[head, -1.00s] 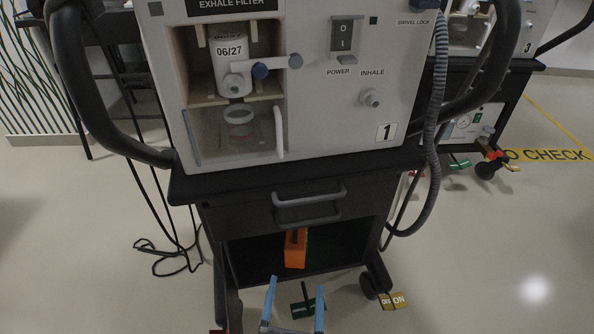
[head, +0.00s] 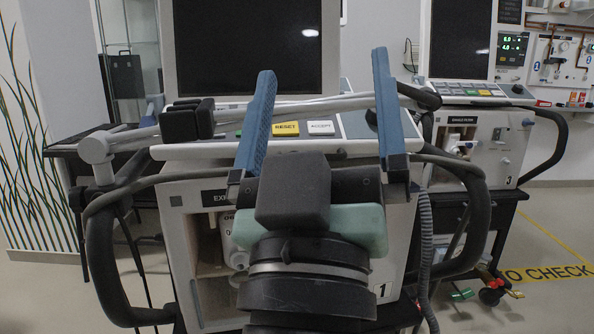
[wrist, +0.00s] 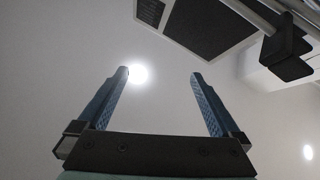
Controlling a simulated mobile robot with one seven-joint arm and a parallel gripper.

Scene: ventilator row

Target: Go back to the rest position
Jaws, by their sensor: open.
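My gripper (head: 320,90) is raised in the middle of the head view, its two blue fingers wide apart and pointing up. Nothing is between them. The wrist view shows the same open gripper (wrist: 160,82) against a pale ceiling with a bright lamp. Behind the gripper stands the ventilator marked 1 (head: 400,225), with its dark screen (head: 248,45) above and a yellow RESET key (head: 286,128) on its panel. My gripper and wrist cover much of its front, including most of the filter bay.
A grey jointed support arm (head: 100,150) with black clamps crosses over the ventilator's panel. Black side handles (head: 105,265) stick out. A second ventilator (head: 480,150) marked 3 stands at the right. Open floor (head: 535,225) with a yellow line lies at the right.

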